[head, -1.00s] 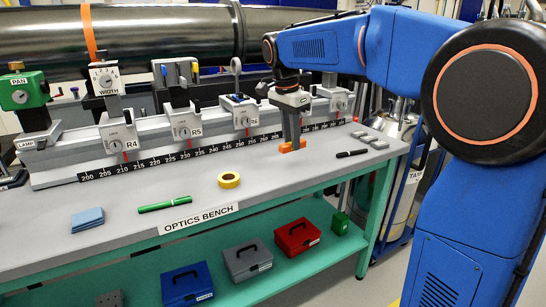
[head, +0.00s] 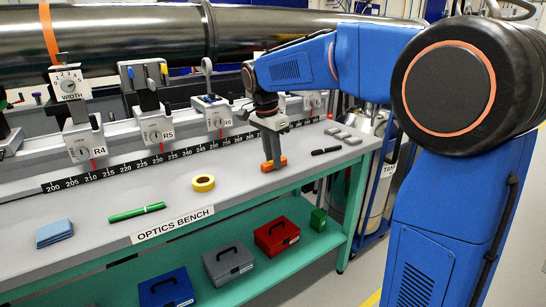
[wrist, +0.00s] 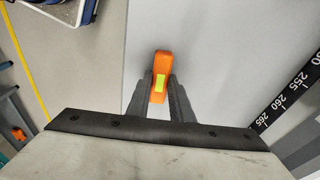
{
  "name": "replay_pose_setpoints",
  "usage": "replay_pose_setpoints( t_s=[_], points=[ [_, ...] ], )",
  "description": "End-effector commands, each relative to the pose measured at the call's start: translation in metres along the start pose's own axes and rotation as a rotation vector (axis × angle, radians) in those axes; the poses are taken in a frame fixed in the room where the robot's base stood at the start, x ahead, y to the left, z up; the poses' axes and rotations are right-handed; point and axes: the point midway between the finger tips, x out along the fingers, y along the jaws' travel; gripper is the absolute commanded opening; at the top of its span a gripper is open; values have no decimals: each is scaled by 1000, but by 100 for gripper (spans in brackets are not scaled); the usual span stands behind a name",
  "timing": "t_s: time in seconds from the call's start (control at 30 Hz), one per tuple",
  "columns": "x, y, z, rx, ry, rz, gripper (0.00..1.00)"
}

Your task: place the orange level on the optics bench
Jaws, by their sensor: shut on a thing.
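The orange level (head: 280,162) is a small orange block at the tips of my gripper (head: 272,155). The wrist view shows the orange level (wrist: 160,72) with a yellow-green vial, held between the two dark fingers of my gripper (wrist: 159,88). My gripper is shut on it and points down over the right part of the optics bench (head: 235,184). The level is at or just above the grey bench top; I cannot tell whether it touches. Part of the level is hidden by the fingers.
A yellow tape roll (head: 203,183), a green marker (head: 137,212) and blue cloths (head: 54,231) lie to the left. A black marker (head: 325,150) and several grey blocks (head: 344,136) lie to the right. The ruled rail (head: 150,158) runs behind. Bench top around the level is clear.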

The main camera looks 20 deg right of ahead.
Motion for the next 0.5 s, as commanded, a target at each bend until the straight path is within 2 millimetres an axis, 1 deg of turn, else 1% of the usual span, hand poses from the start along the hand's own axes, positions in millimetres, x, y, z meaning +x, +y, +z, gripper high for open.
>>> replay_pose_setpoints(
  t_s=[0.03, 0.07, 0.1, 0.37, 0.5],
  points=[
    [0, 0, 0, 0, 0, 0, 27],
    [0, 0, 0, 0, 0, 0, 34],
    [0, 0, 0, 0, 0, 0, 38],
    [0, 0, 0, 0, 0, 0, 38],
    [-7, 0, 0, 0, 0, -1, 38]
  ],
)
